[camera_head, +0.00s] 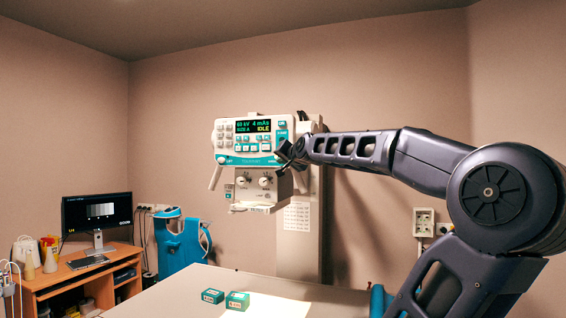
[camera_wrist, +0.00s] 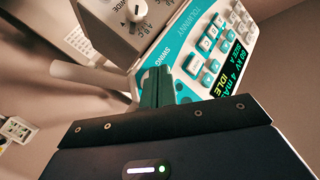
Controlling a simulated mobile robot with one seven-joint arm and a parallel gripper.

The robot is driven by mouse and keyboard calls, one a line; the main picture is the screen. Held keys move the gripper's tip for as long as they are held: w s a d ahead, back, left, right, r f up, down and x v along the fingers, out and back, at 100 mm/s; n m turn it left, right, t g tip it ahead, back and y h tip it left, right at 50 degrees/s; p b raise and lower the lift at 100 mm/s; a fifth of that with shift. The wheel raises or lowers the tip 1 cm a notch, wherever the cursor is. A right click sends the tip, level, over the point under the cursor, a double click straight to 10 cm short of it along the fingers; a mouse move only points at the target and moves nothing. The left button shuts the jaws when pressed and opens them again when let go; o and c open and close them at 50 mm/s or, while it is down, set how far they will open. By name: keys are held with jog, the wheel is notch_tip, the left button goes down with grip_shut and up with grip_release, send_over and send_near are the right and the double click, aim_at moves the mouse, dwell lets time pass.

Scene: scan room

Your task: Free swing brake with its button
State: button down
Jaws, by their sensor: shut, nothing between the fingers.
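The control panel (camera_head: 251,139) is a white and teal box on a wall-side column, with a lit display reading IDLE. In the wrist view, the panel's SWING label (camera_wrist: 165,56) is printed on its teal edge. My gripper (camera_head: 285,153) is at the panel's lower right corner. In the wrist view its narrow dark green fingers (camera_wrist: 157,73) are shut together, with their tips right beside the SWING label. The swing button itself is not clear, perhaps hidden by the fingers. I cannot tell whether the fingertips touch the panel.
Below the panel hangs a housing (camera_head: 264,184) with two knobs, and a handle (camera_head: 215,178) juts down at the left. A pale table (camera_head: 170,297) with two small teal boxes (camera_head: 237,300) is in front. A desk with a monitor (camera_head: 97,213) stands far left.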

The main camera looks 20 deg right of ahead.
jog(key=shift+s+a, duration=1.8)
jog(key=s+a+f+n+g, duration=0.2)
jog(key=s+f, duration=0.5)
jog(key=f, duration=0.5)
jog(key=s+a+f+n+g, duration=0.3)
jog(key=s+a+f+g, duration=0.2)
jog(key=f, duration=0.6)
jog(key=s+a+f+n+g, duration=0.2)
jog(key=s+a+f+g, duration=0.2)
jog(key=s+f, duration=0.4)
notch_tip(320, 180, down, 5)
jog(key=shift+s+r+g, duration=0.2)
jog(key=shift+s+g, duration=0.15)
jog(key=shift+g, duration=0.05)
